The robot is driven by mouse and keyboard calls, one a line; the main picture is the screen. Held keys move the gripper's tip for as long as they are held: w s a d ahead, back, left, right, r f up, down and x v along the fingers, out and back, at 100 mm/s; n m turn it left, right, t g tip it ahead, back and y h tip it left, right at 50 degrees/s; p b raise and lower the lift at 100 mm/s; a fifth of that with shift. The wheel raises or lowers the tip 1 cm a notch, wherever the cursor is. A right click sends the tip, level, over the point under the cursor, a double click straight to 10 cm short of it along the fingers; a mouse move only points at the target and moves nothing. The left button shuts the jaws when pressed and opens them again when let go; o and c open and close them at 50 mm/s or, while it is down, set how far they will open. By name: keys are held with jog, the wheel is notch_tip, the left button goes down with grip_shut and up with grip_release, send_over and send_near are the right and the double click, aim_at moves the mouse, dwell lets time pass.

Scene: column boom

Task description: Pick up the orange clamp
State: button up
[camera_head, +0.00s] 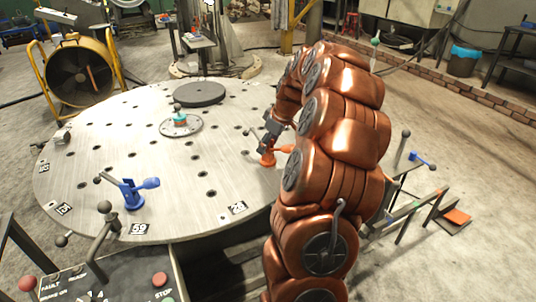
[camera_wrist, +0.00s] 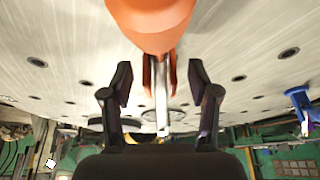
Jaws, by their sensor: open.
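The orange clamp (camera_head: 267,156) stands on the round metal table (camera_head: 100,160), near its right side, with an orange arm reaching to the right. In the wrist view the orange clamp (camera_wrist: 150,22) fills the top middle, and its narrower orange and metal part runs down between the fingers. My gripper (camera_wrist: 160,82) is open, with one dark finger on each side and visible gaps to the clamp. In the head view my gripper (camera_head: 272,130) is just above and behind the clamp, partly hidden by my copper-coloured arm.
A blue clamp (camera_head: 132,193) stands at the table's front left, beside a black-knobbed lever. A teal-topped round fixture (camera_head: 180,124) and a dark disc (camera_head: 199,94) sit farther back. A control panel (camera_head: 95,285) is at the front.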

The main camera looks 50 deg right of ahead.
jog(key=shift+x, duration=1.2)
grip_shut()
